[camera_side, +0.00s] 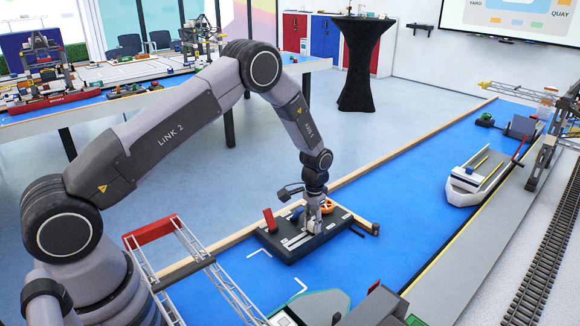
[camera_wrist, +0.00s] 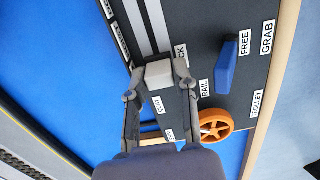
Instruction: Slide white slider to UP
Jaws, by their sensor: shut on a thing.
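The white slider (camera_wrist: 159,73) is a pale block at the lower end of two light parallel rails (camera_wrist: 150,22) in the wrist view. My gripper (camera_wrist: 158,76) is shut on it, with one finger on each side. In the side view my gripper (camera_side: 313,226) reaches down onto the dark control panel (camera_side: 284,247), where its fingers largely hide the slider. Labels on the panel include GRAB, FREE and RAIL; others are partly covered, and I cannot read an UP label.
A blue lever (camera_wrist: 227,66) and an orange wheel (camera_wrist: 215,125) sit right of the slider. A red lever (camera_side: 269,220) stands on the panel's left. A model ship (camera_side: 480,178) lies on the blue table (camera_side: 400,195). A lattice crane boom (camera_side: 215,285) is near the front.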

